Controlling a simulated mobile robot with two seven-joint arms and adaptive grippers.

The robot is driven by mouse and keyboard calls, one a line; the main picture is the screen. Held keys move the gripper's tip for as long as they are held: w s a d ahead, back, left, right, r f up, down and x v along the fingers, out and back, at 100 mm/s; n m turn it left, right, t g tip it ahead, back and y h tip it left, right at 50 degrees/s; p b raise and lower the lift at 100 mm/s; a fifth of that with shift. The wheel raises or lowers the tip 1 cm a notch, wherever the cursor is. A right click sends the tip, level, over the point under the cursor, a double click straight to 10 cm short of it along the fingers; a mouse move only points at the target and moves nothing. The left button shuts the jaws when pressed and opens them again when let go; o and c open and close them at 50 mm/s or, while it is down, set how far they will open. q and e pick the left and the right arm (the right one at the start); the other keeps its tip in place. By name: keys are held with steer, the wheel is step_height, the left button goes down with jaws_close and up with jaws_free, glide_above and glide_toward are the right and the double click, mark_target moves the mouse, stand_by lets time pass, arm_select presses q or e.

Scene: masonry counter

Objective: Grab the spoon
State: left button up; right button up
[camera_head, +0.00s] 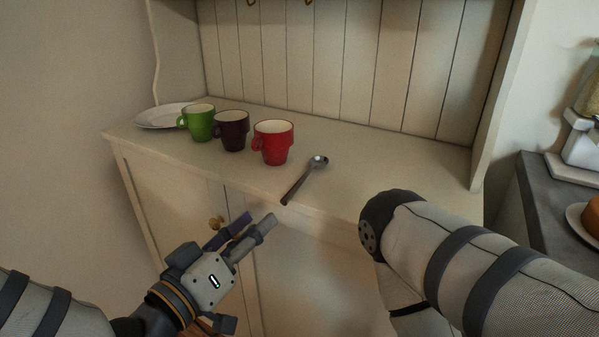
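A dark metal spoon (303,182) lies on the top of the white cabinet (392,163). Its bowl points to the back and its handle reaches the front edge. My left gripper (252,224) is in front of the cabinet, below and left of the handle's end, apart from the spoon. Its two fingers lie close together at this angle, and I cannot tell whether they are parted. I see nothing held in it. My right arm comes in from the right, bent in front of the cabinet; its gripper is out of view.
A green mug (202,124), a dark purple mug (233,131) and a red mug (275,144) stand in a row left of the spoon. A white plate (158,117) lies behind the green mug. The cabinet top right of the spoon is clear. A grey counter (548,195) stands at right.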

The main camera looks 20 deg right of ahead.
mark_target(283, 203)
arm_select(q)
steer(key=x, duration=0.7)
steer(key=shift+w+d+f, duration=0.15)
steer(key=shift+w+f, duration=0.15)
steer(key=shift+f, duration=0.05)
jaws_close()
